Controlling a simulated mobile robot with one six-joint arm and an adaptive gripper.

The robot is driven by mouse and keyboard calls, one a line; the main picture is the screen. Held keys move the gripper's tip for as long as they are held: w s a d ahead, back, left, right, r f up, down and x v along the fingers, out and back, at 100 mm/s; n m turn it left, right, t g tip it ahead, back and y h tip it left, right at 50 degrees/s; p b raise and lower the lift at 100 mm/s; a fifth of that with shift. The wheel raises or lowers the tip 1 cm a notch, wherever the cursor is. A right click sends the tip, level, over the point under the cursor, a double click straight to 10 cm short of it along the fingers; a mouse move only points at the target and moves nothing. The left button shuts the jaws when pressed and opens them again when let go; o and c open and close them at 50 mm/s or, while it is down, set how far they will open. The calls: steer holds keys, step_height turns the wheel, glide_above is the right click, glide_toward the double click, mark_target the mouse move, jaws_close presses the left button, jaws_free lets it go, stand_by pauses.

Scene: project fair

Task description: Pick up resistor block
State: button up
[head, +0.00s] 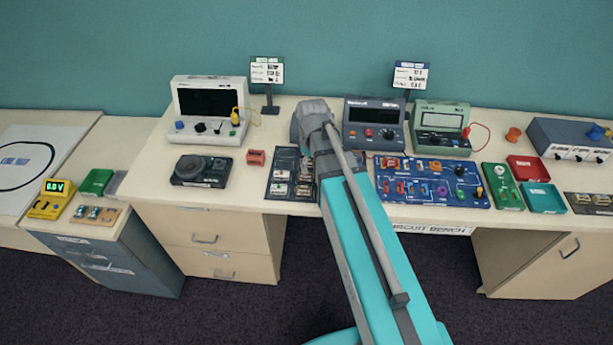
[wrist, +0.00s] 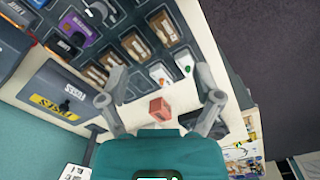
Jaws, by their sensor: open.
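A small orange-red block (head: 255,157), which I take to be the resistor block, sits on the pale bench top left of a dark parts tray (head: 290,178). In the wrist view the block (wrist: 159,107) shows between the two spread fingers of my gripper (wrist: 162,82). The fingers are open, with room on both sides of the block, and nothing is held. How high my gripper is above the block I cannot tell. In the head view my arm reaches over the bench right of the block, and the fingers are hidden.
A dark knobbed device (head: 202,171) lies left of the block. A white instrument (head: 210,107) and a dark blue meter (head: 374,122) stand behind. A blue circuit board (head: 432,193) lies right of my arm. Bare bench surrounds the block's front and left.

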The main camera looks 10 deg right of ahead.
steer(key=w+n, duration=0.6)
steer(key=shift+w+r, duration=0.25)
steer(key=shift+r, duration=0.1)
steer(key=shift+f, duration=0.1)
steer(key=b, duration=0.8)
glide_above(307, 176)
step_height(307, 176, down, 8)
steer(key=shift+f, duration=0.25)
steer(key=shift+a, duration=0.1)
steer(key=f+b, duration=0.1)
steer(key=b, duration=0.1)
steer(key=f+b, duration=0.1)
steer(key=f, duration=0.1)
steer(key=shift+w+a+f+b, duration=0.1)
steer(key=shift+w+f+b, duration=0.2)
steer(key=shift+w+b, duration=0.05)
steer(key=shift+f+b, duration=0.8)
